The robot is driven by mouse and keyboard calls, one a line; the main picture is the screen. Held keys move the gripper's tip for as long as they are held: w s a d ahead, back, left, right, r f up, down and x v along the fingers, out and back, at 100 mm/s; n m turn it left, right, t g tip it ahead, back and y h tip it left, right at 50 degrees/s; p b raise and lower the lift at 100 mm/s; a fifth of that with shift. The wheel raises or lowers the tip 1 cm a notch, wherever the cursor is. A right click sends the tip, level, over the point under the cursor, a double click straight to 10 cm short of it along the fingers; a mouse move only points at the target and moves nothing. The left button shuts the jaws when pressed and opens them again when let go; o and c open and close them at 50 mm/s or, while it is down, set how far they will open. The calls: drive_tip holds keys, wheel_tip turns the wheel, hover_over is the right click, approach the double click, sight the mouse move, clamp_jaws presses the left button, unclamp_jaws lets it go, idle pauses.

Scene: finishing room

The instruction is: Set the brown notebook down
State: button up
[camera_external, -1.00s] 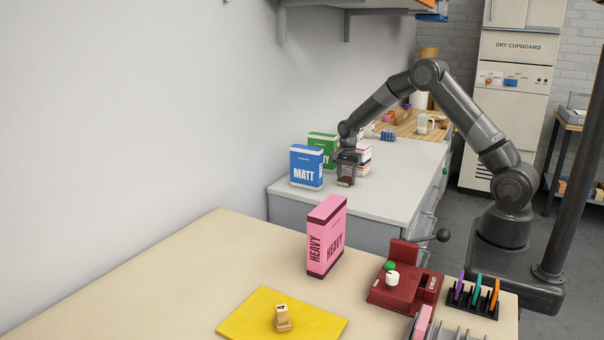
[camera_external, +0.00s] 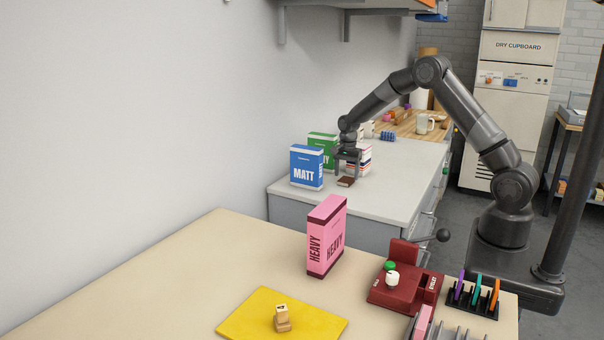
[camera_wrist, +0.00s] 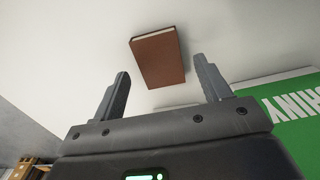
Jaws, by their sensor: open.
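The brown notebook (camera_external: 346,182) lies on the light grey worktop near its front edge, in front of the white-and-red box. In the wrist view the notebook (camera_wrist: 159,58) shows its brown cover and a pale page edge, beyond the fingertips and apart from them. My gripper (camera_external: 347,171) is just above the notebook in the external view. In the wrist view my gripper (camera_wrist: 162,80) has its two fingers spread wide with nothing between them.
A blue MATT box (camera_external: 306,168) and a green box (camera_external: 324,143) stand left of my gripper. A white-and-red box (camera_external: 362,160) stands close behind it. A pink HEAVY box (camera_external: 326,237) stands on the nearer beige table (camera_external: 170,270). Grey worktop (camera_external: 390,185) to the right is clear.

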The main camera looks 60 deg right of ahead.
sight(346, 179)
wheel_tip(346, 179, up, 10)
drive_tip(key=s+a+r+n+t, duration=0.1)
drive_tip(key=s+a+r+n, duration=0.45)
drive_tip(key=r, duration=0.55)
drive_tip(key=s+a+r+n+t, duration=0.1)
drive_tip(key=s+a+r+n, duration=0.15)
drive_tip(key=s, duration=0.35)
drive_tip(key=s+a+r+n+t, duration=0.1)
drive_tip(key=s+a+r, duration=0.3)
drive_tip(key=s, duration=0.1)
drive_tip(key=s+a+n+t, duration=0.1)
drive_tip(key=s+a+n, duration=0.2)
drive_tip(key=s, duration=0.7)
drive_tip(key=s+a+f+n+t, duration=0.1)
drive_tip(key=s+a+n, duration=0.2)
drive_tip(key=s+n, duration=0.3)
drive_tip(key=s, duration=0.4)
drive_tip(key=shift+s+t, duration=0.25)
drive_tip(key=shift+t, duration=0.05)
